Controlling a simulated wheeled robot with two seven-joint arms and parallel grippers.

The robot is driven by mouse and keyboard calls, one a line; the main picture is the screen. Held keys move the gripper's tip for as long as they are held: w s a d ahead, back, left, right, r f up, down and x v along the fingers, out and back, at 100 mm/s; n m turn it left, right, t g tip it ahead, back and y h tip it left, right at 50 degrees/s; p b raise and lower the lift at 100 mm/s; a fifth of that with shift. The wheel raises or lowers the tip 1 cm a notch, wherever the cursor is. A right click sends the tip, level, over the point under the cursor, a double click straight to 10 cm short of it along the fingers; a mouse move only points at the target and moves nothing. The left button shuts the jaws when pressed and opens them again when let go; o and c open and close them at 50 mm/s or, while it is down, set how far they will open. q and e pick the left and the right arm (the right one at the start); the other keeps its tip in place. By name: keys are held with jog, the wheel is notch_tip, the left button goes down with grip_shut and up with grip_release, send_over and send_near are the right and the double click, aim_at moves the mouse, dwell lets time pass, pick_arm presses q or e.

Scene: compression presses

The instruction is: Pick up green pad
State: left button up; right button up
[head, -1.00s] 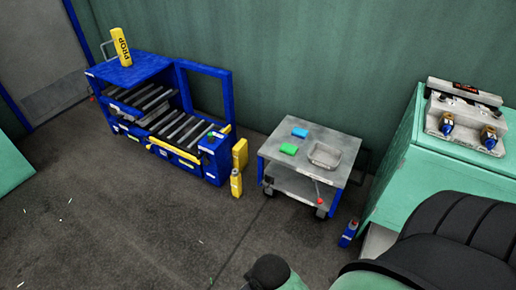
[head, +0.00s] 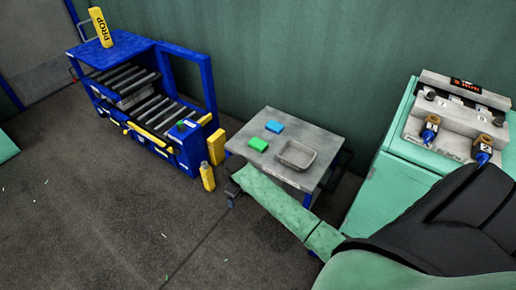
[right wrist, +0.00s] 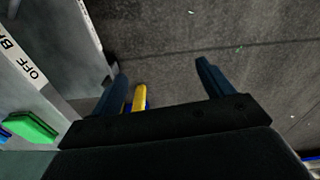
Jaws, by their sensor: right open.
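The green pad (head: 258,144) lies flat on top of a grey cart (head: 322,139), at its left front part. It also shows in the right wrist view (right wrist: 32,127) at the lower left edge. My right gripper (head: 232,190) is beside the cart's left front corner, apart from the pad. The arm partly covers the cart's lower front. In the right wrist view the dark-blue fingers of my right gripper (right wrist: 165,84) are spread, with nothing held between them. My left gripper is out of view.
A blue pad (head: 274,126) and a grey tray (head: 297,155) share the cart top. A blue roller rack (head: 198,80) is at left and a green machine (head: 390,190) at right. The left foreground floor is clear.

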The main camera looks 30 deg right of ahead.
jog(key=w+d+r+b, duration=0.1)
jog(key=w+d+b, duration=0.1)
jog(key=w+d, duration=1.05)
notch_tip(320, 180, up, 6)
jog(key=m+b, duration=0.1)
jog(key=b, duration=0.1)
send_over(258, 143)
jog(key=shift+w+d+g, duration=0.1)
jog(key=shift+w+g, duration=0.2)
jog(key=shift+d, duration=0.15)
notch_tip(258, 143, down, 2)
jog(key=shift+f, duration=0.1)
jog(key=f, duration=0.4)
jog(key=shift+s+a+f, duration=0.2)
jog(key=shift+f, duration=0.45)
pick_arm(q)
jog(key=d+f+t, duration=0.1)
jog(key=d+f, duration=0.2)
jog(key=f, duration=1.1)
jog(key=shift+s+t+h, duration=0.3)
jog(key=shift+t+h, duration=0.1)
pick_arm(e)
jog(key=c, duration=1.1)
